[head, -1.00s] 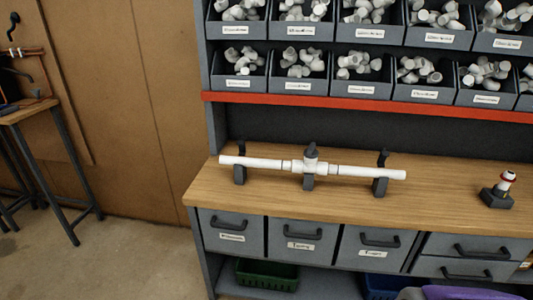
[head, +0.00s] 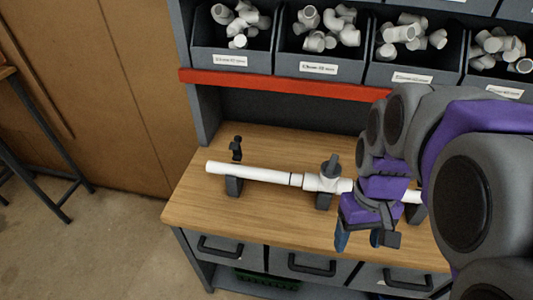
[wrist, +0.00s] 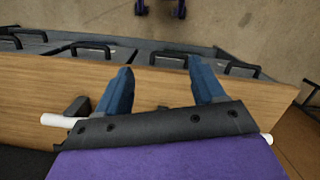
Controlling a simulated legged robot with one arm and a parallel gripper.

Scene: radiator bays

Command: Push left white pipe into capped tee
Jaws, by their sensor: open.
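The left white pipe (head: 250,173) lies level in a dark grey holder (head: 234,186) on the wooden bench, its outer end pointing left. Its inner end is at the white tee (head: 323,182), with a dark line around the pipe near the joint. The tee has a dark grey cap (head: 331,166) on top and sits in its own holder. The right white pipe (head: 411,196) is partly hidden behind my arm. My gripper (head: 360,240) is open and empty, pointing down in front of the tee. In the wrist view its blue fingers (wrist: 162,88) are apart over the bench.
A dark hook-shaped upright (head: 236,147) stands behind the left pipe. Bins of white fittings (head: 320,42) sit above a red shelf edge (head: 290,84). Drawers (head: 305,262) run below the bench front.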

